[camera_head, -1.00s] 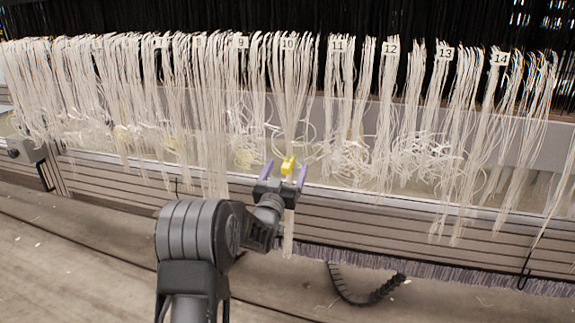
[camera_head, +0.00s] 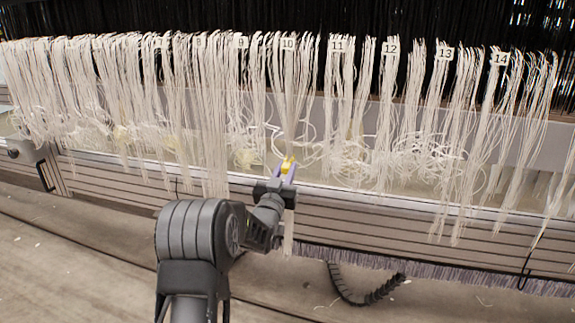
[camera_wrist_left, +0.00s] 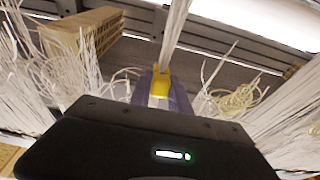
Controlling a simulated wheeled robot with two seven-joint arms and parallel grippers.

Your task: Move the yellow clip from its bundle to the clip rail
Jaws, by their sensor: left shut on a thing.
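The yellow clip (camera_head: 287,164) sits on the hanging white thread bundle (camera_head: 289,115) below label 10. My left gripper (camera_head: 284,172) has its purple fingers shut on the clip from the front. In the left wrist view the clip (camera_wrist_left: 160,85) shows between the two purple fingers (camera_wrist_left: 160,93), with the white threads running up from it. My right gripper is in neither view. I cannot make out the clip rail for certain; a long ribbed rail (camera_head: 400,225) runs along the front below the threads.
Many white thread bundles hang close on both sides, under number labels such as 11 (camera_head: 337,46) and 9 (camera_head: 239,42). Tangled loose threads (camera_head: 420,150) lie behind. A dark cable chain (camera_head: 365,298) lies low in front. The floor (camera_head: 80,270) at front left is clear.

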